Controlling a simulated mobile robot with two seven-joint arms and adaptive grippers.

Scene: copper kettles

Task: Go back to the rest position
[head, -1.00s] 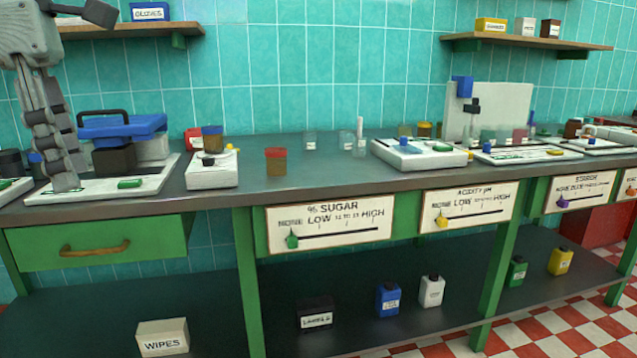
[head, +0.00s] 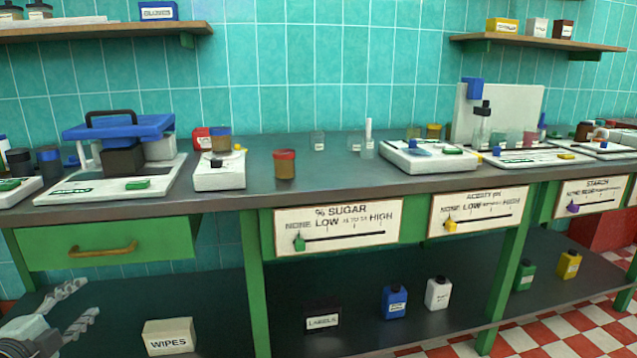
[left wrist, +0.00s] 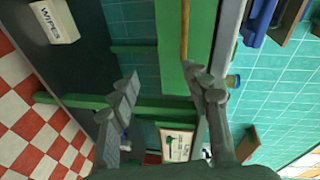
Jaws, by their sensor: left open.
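My left gripper (head: 75,312) is low at the bottom left of the head view, in front of the lower shelf and below the green drawer (head: 105,243). Its fingers are apart and nothing is between them. In the left wrist view the open fingers (left wrist: 165,100) show against the bench front, which appears turned on its side. One fingertip overlaps the drawer handle in that view; I cannot tell whether it touches. My right gripper is not in view.
The bench top (head: 330,180) carries white instruments and jars. A wipes box (head: 168,337) stands on the lower shelf (head: 235,300), right of my left gripper. Bottles stand farther right. The checkered floor (head: 560,325) shows at the bottom right.

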